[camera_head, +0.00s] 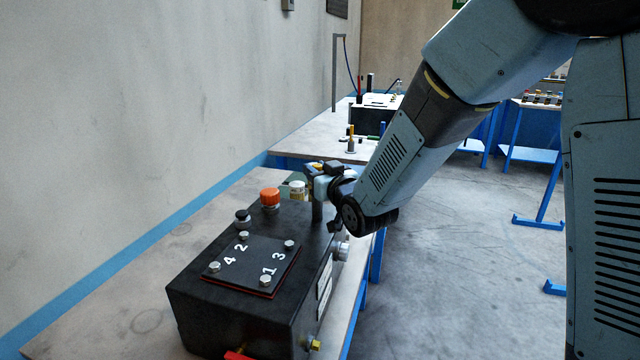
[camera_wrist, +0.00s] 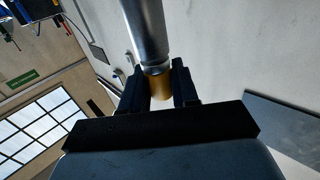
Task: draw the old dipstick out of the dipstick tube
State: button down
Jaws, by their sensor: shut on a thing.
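My gripper (camera_wrist: 160,88) is shut, its two black fingers on either side of a short brass-yellow piece (camera_wrist: 157,86), which I take to be the head of the old dipstick. A grey metal cylinder (camera_wrist: 145,28), apparently the dipstick tube, lines up with the yellow piece and meets it in the wrist view. In the head view my gripper (camera_head: 322,186) is at the far end of the black engine block, above a dark upright tube (camera_head: 317,211). The fingertips are hard to make out there. How far the dipstick sits inside the tube is hidden.
The black block (camera_head: 235,315) stands on a pale bench (camera_head: 120,290) beside the wall. Another bench (camera_head: 315,145) stands behind.

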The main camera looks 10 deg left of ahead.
jog(key=shift+r, duration=2.25)
jog(key=shift+r, duration=0.15)
jog(key=shift+r, duration=1.85)
